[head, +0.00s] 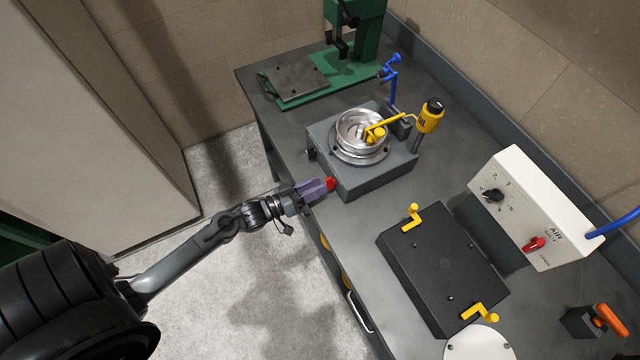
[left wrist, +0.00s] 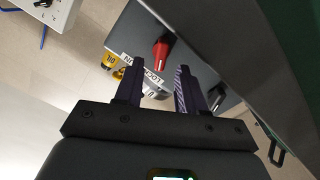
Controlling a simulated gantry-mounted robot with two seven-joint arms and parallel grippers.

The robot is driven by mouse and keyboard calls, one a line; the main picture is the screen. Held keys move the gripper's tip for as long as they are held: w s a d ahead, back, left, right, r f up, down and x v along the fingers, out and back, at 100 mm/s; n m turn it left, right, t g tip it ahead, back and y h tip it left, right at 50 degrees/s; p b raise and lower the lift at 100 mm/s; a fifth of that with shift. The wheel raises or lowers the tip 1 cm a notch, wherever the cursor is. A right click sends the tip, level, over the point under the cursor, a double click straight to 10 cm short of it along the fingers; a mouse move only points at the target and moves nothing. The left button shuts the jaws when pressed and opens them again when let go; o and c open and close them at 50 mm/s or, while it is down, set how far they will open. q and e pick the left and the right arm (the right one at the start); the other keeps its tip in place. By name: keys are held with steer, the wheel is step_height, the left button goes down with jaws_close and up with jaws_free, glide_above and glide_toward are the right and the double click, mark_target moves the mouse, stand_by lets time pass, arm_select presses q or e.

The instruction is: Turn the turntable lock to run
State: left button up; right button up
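The turntable is a grey box (head: 370,176) with a round silver plate (head: 362,152) on top. A red lock knob (head: 331,183) sticks out of the box's side facing my left arm. My left gripper (head: 322,187) has purple fingers and is right at the knob. In the left wrist view the fingers (left wrist: 158,80) are apart, with the knob in the gap just beyond their tips. Nothing is visibly held. My right gripper is not in view.
A green press (head: 355,35) stands at the bench's back. A yellow oil can (head: 430,115) and a blue lever (head: 392,75) are near the turntable. A black box with yellow handles (head: 445,265) and a white air panel (head: 535,205) are to the right. Bare bench lies between.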

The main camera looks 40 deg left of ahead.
arm_select(q)
steer(key=shift+x, duration=0.95)
steer(key=shift+c, duration=0.4)
jaws_close()
